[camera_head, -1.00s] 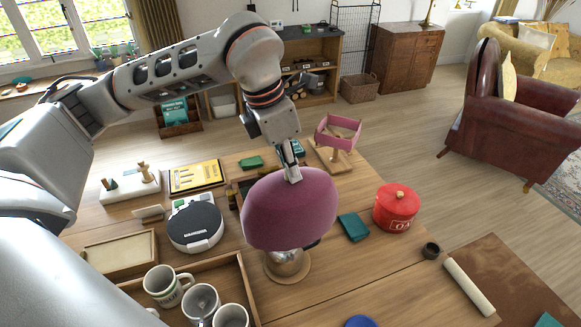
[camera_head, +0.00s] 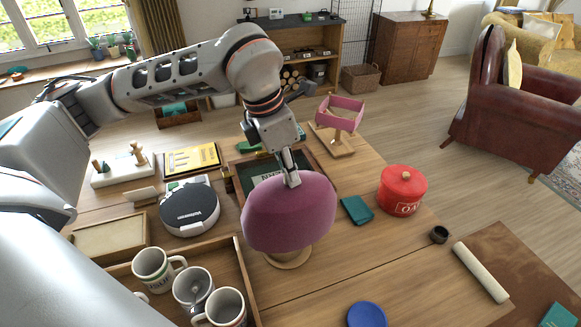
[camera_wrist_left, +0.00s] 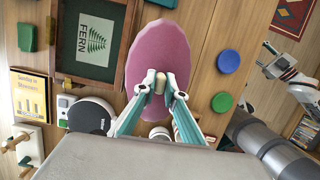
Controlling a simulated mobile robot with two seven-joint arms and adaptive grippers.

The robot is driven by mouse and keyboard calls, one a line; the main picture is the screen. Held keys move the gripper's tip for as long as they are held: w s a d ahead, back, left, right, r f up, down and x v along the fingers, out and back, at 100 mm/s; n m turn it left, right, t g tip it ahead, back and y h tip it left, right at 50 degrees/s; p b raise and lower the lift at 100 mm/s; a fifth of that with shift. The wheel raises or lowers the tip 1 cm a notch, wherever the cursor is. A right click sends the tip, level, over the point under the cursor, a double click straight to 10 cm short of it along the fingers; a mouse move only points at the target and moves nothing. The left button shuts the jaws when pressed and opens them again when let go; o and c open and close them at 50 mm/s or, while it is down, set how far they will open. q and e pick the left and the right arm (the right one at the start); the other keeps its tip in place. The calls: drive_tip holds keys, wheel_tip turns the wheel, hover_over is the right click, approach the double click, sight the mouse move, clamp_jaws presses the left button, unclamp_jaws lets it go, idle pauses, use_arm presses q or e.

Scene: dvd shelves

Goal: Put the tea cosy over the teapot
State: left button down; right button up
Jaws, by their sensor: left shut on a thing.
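The tea cosy (camera_head: 288,212) is a pink-purple padded dome, upright over the round wooden mat (camera_head: 290,262). My left gripper (camera_head: 292,180) is shut on the small knob at its top, and the cosy still hangs from or rests under it; I cannot tell which. The teapot is hidden, apparently under the cosy. In the left wrist view the cosy (camera_wrist_left: 155,50) lies beyond the two fingers, which pinch its pale knob (camera_wrist_left: 160,84). My right gripper (camera_wrist_left: 290,80) shows at the right of that view, with its jaw state unclear.
A tray with mugs (camera_head: 152,270) stands front left, close to the cosy. A round black device (camera_head: 190,207) is left, a framed board (camera_head: 232,180) behind. A red tin (camera_head: 403,190) and teal cloth (camera_head: 357,209) are right. A blue disc (camera_head: 366,315) is in front.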

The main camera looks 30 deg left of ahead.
use_arm(q)
wheel_tip(320, 180, down, 4)
drive_tip(key=shift+f+b, duration=0.1)
drive_tip(key=shift+b, duration=1)
drive_tip(key=shift+f+b, duration=0.75)
drive_tip(key=shift+f, duration=0.95)
use_arm(e)
drive_tip(key=shift+w+d+f, duration=0.1)
drive_tip(key=shift+d+f, duration=0.05)
drive_tip(key=shift+f, duration=0.75)
drive_tip(key=shift+w+d+f, duration=0.1)
drive_tip(key=shift+d+f, duration=0.05)
drive_tip(key=shift+f, duration=0.75)
use_arm(q)
drive_tip(key=c, duration=2)
unclamp_jaws()
use_arm(e)
drive_tip(key=shift+s+f, duration=0.15)
drive_tip(key=shift+f, duration=0.05)
use_arm(q)
drive_tip(key=v, duration=1.2)
use_arm(e)
drive_tip(key=shift+s, duration=0.1)
